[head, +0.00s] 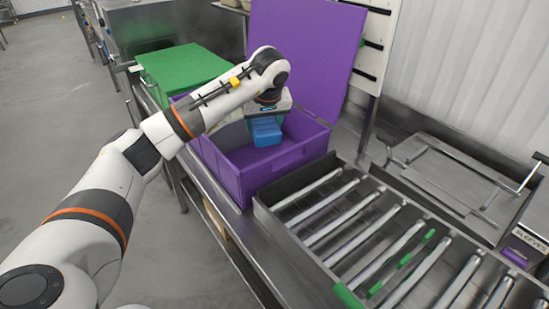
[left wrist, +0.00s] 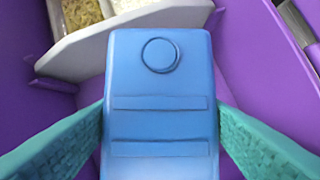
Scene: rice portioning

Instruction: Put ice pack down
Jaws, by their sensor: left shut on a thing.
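The blue ice pack (head: 266,131) is in my left gripper (head: 267,112), over the open purple crate (head: 262,172). In the left wrist view the ice pack (left wrist: 160,90) fills the middle, with a round cap mark and two ridges. The green fingers of my left gripper (left wrist: 160,140) press on both its sides. Purple crate walls (left wrist: 262,60) surround it in that view. A white tray with pale, rice-like food (left wrist: 85,12) lies beyond the ice pack. Whether the ice pack touches anything beneath it cannot be told. My right gripper is not in view.
The crate's purple lid (head: 305,50) stands upright behind it. A green-topped box (head: 185,70) is at the back left. A roller conveyor (head: 370,230) with green strips adjoins the crate at right. A metal unit (head: 450,175) stands beyond it.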

